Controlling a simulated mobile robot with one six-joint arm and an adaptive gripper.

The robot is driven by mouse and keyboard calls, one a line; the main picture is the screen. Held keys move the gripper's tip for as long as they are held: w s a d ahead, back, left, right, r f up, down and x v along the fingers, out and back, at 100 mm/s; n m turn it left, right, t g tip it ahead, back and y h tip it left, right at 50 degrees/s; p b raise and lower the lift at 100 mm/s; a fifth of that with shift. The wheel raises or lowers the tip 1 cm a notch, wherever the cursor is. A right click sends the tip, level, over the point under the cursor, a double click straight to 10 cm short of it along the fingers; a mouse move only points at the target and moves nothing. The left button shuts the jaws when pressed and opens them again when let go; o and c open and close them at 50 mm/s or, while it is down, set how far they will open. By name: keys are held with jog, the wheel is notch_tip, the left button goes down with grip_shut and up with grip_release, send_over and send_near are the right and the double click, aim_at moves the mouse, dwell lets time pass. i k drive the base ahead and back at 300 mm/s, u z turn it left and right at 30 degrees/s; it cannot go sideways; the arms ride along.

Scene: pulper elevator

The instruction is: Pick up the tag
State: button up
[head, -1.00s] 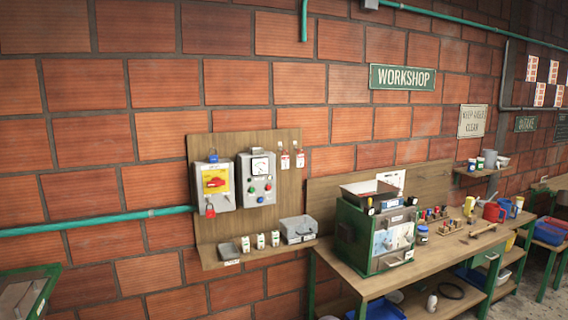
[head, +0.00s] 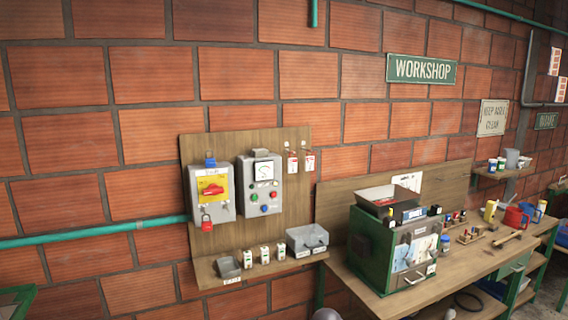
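I cannot tell which one the task means. My gripper is not in view, so its opening and whether it holds anything are hidden.
A switch box (head: 210,192) with a red padlock (head: 207,224) is on the board's left. The board's shelf holds a small grey tray (head: 228,267), several small white blocks and a grey box (head: 307,240).

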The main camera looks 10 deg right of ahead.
aim_at(292, 162)
jog(key=z, duration=0.05)
jog(key=i, duration=1)
